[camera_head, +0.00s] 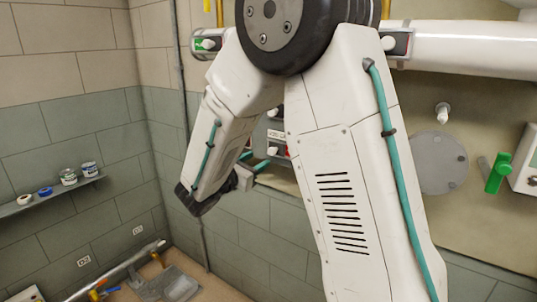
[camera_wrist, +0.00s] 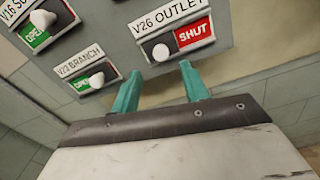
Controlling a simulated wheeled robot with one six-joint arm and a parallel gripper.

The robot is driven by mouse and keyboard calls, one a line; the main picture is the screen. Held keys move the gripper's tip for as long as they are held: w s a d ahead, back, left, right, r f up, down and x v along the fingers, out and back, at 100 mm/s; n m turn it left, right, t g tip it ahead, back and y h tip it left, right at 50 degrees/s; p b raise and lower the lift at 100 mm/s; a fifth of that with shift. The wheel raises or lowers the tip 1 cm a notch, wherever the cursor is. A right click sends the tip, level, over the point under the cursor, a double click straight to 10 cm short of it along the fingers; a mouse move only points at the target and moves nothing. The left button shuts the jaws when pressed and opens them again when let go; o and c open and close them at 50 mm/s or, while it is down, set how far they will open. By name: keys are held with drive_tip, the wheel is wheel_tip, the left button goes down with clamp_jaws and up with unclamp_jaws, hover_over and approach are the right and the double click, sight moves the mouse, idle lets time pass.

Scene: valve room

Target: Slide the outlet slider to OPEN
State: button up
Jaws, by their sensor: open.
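The outlet slider, labelled V26 OUTLET, is at the top of the wrist view. Its white knob (camera_wrist: 160,52) is at the left of its slot, and the red SHUT sign (camera_wrist: 193,35) shows to the right of it. My gripper (camera_wrist: 159,68) is open, with its two teal fingers spread either side of the knob's line and their tips just below it in the picture. I cannot tell whether they touch it. In the head view my arm hides most of the slider panel (camera_head: 272,134); the teal fingers show beside it.
The V23 BRANCH slider (camera_wrist: 96,79) and a V16 slider (camera_wrist: 42,19) both show green OPEN signs, close left of the outlet slider. In the head view, a shelf (camera_head: 48,192) with cans is at left, and a green lever (camera_head: 497,172) and round plate (camera_head: 440,163) at right.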

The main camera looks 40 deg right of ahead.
sight(270, 152)
drive_tip(key=x, duration=0.7)
drive_tip(key=shift+s, duration=0.1)
